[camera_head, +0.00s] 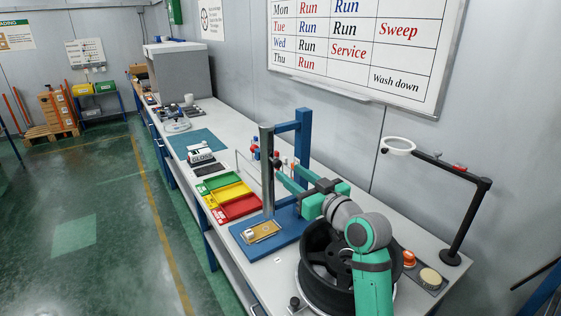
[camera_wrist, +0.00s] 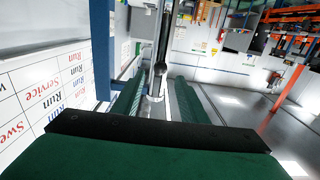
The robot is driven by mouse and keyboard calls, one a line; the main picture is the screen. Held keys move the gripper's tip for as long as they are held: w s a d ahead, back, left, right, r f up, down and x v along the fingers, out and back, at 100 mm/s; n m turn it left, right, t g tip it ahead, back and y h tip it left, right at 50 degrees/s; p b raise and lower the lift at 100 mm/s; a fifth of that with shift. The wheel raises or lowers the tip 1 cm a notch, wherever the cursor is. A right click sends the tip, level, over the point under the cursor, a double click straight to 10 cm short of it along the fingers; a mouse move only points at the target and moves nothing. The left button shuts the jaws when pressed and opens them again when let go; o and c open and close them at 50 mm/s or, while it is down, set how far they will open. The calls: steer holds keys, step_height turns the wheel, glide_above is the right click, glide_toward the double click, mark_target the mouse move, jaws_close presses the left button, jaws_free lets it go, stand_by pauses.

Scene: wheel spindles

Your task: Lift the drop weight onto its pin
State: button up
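A drop tester stands on the bench with a blue base plate (camera_head: 290,226), an upright silver tube (camera_head: 267,185) and a blue post (camera_head: 303,140). My gripper (camera_head: 284,178) is level with the tube, close to the knob. In the wrist view my fingers (camera_wrist: 160,78) are apart, with a dark round knob (camera_wrist: 161,68) showing between or just beyond their tips. I cannot tell whether they touch it. The pin is not clear.
A brass-coloured plate (camera_head: 262,231) lies on the blue base. Red (camera_head: 240,208), yellow (camera_head: 230,193) and green (camera_head: 218,182) trays lie to the left. A black wheel rim (camera_head: 322,268) is under my arm. A lamp stand (camera_head: 468,215) rises at right.

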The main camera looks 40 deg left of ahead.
mark_target(280, 164)
steer(key=x, duration=0.8)
steer(key=shift+a, duration=0.1)
steer(key=shift+w, duration=0.2)
steer(key=shift+c, duration=0.3)
